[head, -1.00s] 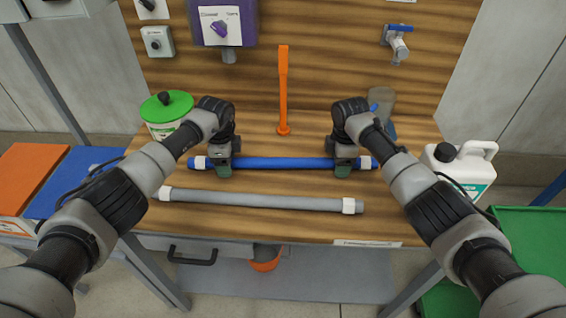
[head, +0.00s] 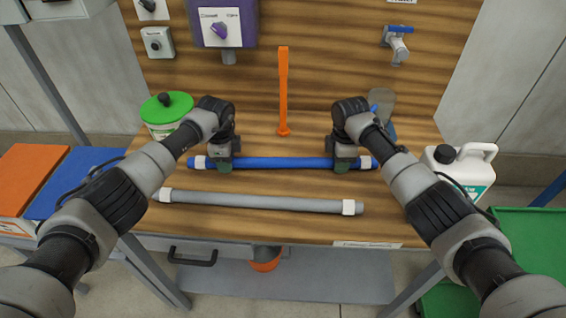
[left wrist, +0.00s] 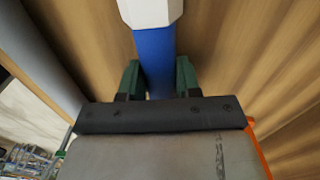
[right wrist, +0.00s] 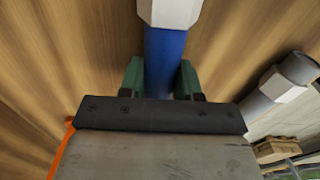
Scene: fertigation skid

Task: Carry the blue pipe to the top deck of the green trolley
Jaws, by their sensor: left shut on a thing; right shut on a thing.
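The blue pipe (head: 283,163) has white collars at its ends and lies left to right over the wooden bench, behind the grey pipe. My left gripper (head: 222,165) is shut on it near its left end. My right gripper (head: 343,164) is shut on it near its right end. In the left wrist view the blue pipe (left wrist: 154,60) passes between the green fingers, and likewise in the right wrist view (right wrist: 165,60). I cannot tell whether the pipe touches the bench. The green trolley (head: 535,245) is at the right edge, partly cut off and partly behind my right arm.
A grey pipe (head: 260,201) lies in front on the bench. A green-lidded tub (head: 163,122) stands left, a white jug (head: 462,168) right. Orange (head: 32,175) and blue (head: 75,180) surfaces are at the left.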

